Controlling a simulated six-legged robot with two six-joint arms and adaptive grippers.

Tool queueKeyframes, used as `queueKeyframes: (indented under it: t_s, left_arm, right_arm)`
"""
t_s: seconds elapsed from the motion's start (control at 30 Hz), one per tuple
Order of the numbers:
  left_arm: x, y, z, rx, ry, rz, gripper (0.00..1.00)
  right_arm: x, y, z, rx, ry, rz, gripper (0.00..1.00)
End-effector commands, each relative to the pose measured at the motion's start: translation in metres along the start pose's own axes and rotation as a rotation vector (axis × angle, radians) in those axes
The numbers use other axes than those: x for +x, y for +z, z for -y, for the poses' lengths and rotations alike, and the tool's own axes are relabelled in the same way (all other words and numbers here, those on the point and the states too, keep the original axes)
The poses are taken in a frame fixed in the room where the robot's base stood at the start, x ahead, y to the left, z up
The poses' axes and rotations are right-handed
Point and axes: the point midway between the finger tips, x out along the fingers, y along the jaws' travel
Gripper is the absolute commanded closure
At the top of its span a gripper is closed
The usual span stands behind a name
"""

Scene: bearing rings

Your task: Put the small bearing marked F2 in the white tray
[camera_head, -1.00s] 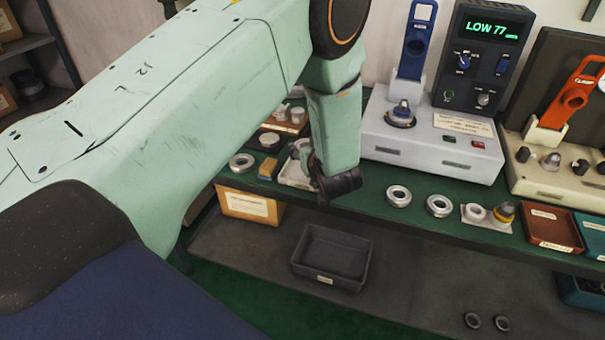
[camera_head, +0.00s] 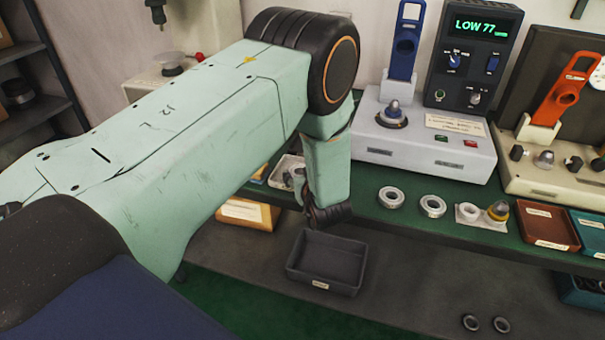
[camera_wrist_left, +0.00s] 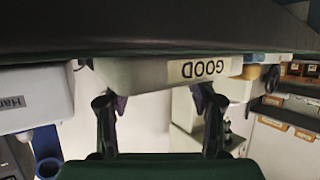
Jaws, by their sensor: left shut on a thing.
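The white tray (camera_head: 287,160) stands near the bench's front edge, largely hidden behind my left arm. In the left wrist view the tray (camera_wrist_left: 140,74) appears upside down, with a GOOD label on its wall. My left gripper (camera_head: 303,186) is at the tray, its fingers reaching toward it. The fingers also show in the left wrist view (camera_wrist_left: 160,101), set apart, with their tips at the tray's rim. A grey bearing ring (camera_head: 292,177) shows at the fingertips, over or inside the tray. I cannot read its mark. The right gripper is out of view.
Two loose rings (camera_head: 390,197) (camera_head: 432,206) lie on the green bench right of my gripper. Beyond them are a white pad (camera_head: 461,219) and a brown tray (camera_head: 543,226). A grey gauge unit (camera_head: 420,150) stands behind. A dark bin (camera_head: 326,282) sits on the lower shelf.

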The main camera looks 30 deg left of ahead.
Motion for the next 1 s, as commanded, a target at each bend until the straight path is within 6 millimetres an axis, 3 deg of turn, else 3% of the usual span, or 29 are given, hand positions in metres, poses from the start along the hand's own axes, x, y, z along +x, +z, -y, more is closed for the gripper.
queueKeyframes:
  t_s: [0.03,0.07,0.17,0.73,1.0]
  left_arm:
    - [0.001,0.002,0.000,-0.001,-0.001,-0.001,0.84]
    - [0.001,0.003,0.000,0.000,-0.001,0.000,0.42]
    - [0.001,0.002,0.000,0.000,-0.001,0.000,0.34]
    - [-0.001,-0.003,0.000,0.000,-0.001,0.000,0.34]
    - [-0.035,-0.006,-0.001,0.004,0.002,0.002,0.34]
  right_arm:
    - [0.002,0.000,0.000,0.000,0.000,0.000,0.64]
    - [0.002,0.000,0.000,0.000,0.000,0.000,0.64]
    - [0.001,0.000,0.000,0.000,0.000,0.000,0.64]
    - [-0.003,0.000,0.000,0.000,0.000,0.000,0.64]
    - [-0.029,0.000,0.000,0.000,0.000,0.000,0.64]
